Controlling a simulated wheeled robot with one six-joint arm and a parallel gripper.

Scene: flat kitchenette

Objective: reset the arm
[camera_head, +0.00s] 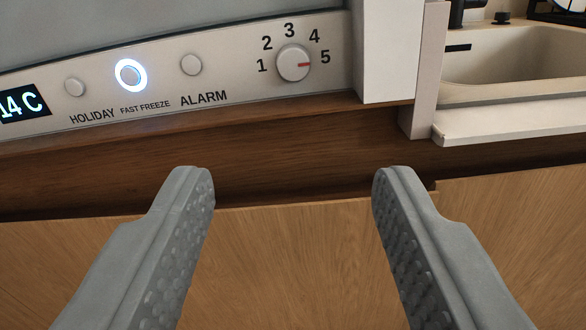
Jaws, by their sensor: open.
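My gripper (293,190) is open and empty. Its two grey fingers come in from the bottom of the head camera view, wide apart, with wood fronts showing between them. The fingertips appear just below the control panel (225,77) of an appliance. How far they are from the wood I cannot tell.
A sink (520,55) lies upper right. Wood cabinet fronts (290,270) fill the bottom.

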